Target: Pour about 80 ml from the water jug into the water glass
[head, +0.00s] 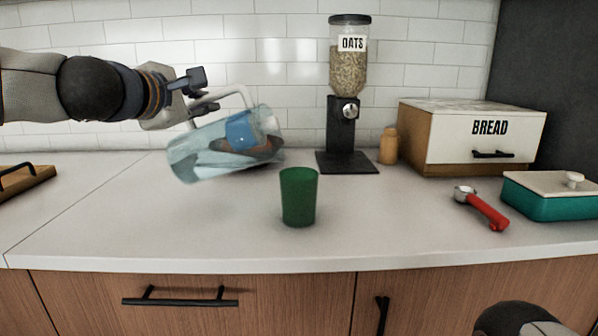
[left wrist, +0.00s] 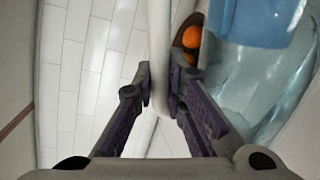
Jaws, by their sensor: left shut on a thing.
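The water jug (head: 212,152) is clear with a blue band and a white handle. It is tilted far over to the right above the counter, its mouth end toward the glass. My left gripper (head: 203,92) is shut on the jug's handle; the left wrist view shows the handle between the fingers (left wrist: 163,100). The water glass (head: 299,197) is a green tumbler standing upright on the counter, right of and below the jug. Its inside is not visible, and I see no clear stream between jug and glass. My right gripper is not in view.
An oats dispenser (head: 345,120), a small orange jar (head: 389,146) and a bread box (head: 470,137) stand behind. A red-handled tool (head: 483,208) and a teal container (head: 553,196) lie right. An orange item (left wrist: 191,38) shows beside the jug. The front-left counter is clear.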

